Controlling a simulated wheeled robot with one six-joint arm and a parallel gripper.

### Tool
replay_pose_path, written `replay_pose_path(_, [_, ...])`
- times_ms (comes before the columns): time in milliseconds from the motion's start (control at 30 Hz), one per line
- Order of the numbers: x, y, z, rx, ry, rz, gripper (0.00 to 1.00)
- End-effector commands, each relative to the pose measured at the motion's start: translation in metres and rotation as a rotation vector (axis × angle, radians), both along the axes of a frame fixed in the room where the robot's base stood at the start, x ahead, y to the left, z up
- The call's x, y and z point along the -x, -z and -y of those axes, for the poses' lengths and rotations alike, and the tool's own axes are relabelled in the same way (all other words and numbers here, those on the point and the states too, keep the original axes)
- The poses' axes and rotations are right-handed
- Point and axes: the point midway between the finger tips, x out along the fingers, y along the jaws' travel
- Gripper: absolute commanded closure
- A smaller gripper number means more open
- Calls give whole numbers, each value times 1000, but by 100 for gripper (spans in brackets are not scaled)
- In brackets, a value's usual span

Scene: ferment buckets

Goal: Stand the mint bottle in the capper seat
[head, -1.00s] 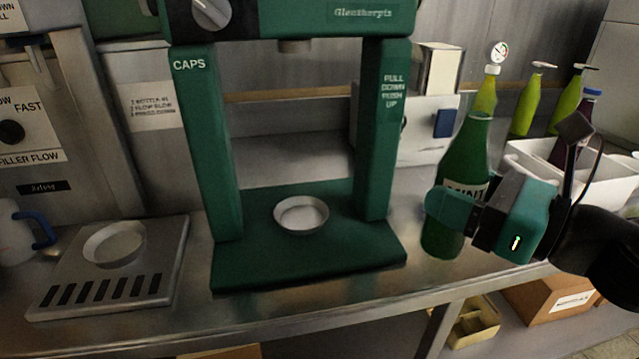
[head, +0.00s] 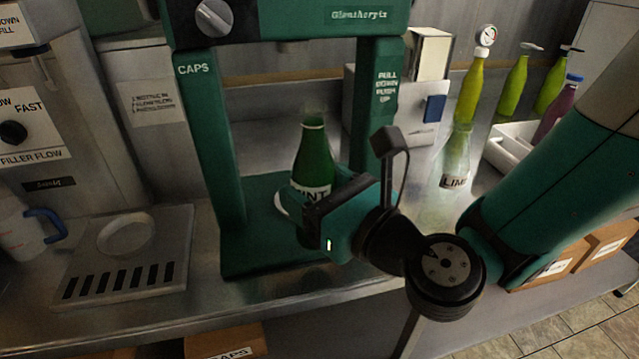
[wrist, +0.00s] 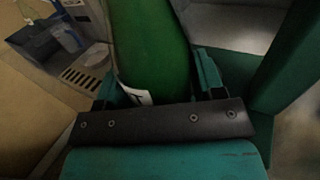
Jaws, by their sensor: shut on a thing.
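The mint bottle (head: 313,156) is dark green with a white label and stands upright in my gripper (head: 318,208). My gripper is shut on its lower body, which also fills the middle of the wrist view (wrist: 152,50). The bottle is between the posts of the green capper (head: 222,150), over or just in front of the capper seat. The seat (head: 281,203) is a pale round dish, mostly hidden behind bottle and gripper. I cannot tell whether the bottle's base touches it.
A clear bottle labelled LIME (head: 455,165) stands right of the capper. Yellow-green bottles (head: 470,92) and a white crate (head: 497,152) are behind it. The filler's drip tray (head: 125,275) and a jug (head: 22,232) are at left. The capper's posts flank the bottle.

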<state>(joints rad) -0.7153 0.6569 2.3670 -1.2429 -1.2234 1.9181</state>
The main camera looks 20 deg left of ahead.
Motion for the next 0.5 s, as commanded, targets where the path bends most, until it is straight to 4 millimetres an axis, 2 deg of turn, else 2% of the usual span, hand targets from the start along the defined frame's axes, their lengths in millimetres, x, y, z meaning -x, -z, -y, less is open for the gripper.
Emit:
replay_pose_path(100, [-13,-5,-8,-1,0,0,87])
replay_pose_path(500, [-53,-3,-32,-1,0,-1,87])
